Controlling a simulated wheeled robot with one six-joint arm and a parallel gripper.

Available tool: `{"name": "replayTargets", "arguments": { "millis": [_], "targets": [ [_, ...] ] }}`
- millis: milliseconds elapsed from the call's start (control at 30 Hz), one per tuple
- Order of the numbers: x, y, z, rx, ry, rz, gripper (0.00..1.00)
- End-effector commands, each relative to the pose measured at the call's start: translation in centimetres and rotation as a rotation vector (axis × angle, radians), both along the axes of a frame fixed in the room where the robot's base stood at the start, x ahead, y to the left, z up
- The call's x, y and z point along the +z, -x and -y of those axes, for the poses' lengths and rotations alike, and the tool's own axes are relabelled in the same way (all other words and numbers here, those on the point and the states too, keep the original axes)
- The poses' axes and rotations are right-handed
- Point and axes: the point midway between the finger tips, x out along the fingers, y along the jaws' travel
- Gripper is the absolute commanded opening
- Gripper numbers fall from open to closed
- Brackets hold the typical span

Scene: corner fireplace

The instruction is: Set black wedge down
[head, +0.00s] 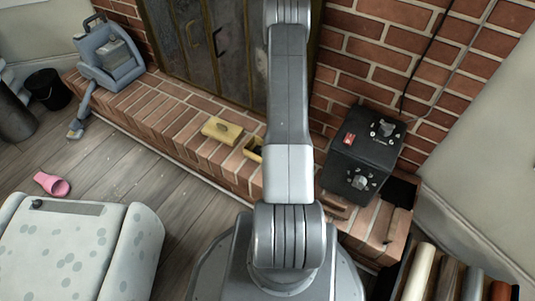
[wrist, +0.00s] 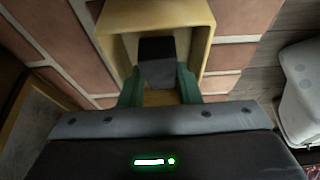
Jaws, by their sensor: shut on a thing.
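The black wedge (wrist: 157,48) is between the green fingers of my gripper (wrist: 158,82) in the wrist view. My gripper is shut on it. The wedge shows over the inside of an open pale wooden box (wrist: 202,45). I cannot tell whether the wedge touches the box floor. In the head view my arm hides the gripper and the wedge, and only part of the box (head: 253,152) shows beside the arm, on the brick hearth.
A yellow wooden piece (head: 222,130) lies left of the box on the brick hearth (head: 165,105). A black box with knobs (head: 362,150) stands to the right. A blue-grey object (head: 108,55) stands at the far left of the hearth. A spotted pale seat (head: 75,250) is on the floor.

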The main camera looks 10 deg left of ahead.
Motion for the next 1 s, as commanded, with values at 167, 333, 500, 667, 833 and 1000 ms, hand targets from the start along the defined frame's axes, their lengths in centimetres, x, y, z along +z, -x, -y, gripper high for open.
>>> {"name": "replayTargets", "arguments": {
  "millis": [167,333,500,667,833,1000],
  "targets": [
    [-1.5,0.0,0.0,0.000,0.000,0.000,0.08],
    [-1.4,0.0,0.0,0.000,0.000,0.000,0.08],
    [-1.7,0.0,0.0,0.000,0.000,0.000,0.38],
    [-1.7,0.0,0.0,0.000,0.000,0.000,0.39],
    [-1.5,0.0,0.0,0.000,0.000,0.000,0.39],
    [0.7,0.2,0.7,-0.002,0.000,0.002,0.39]
  ]
}}
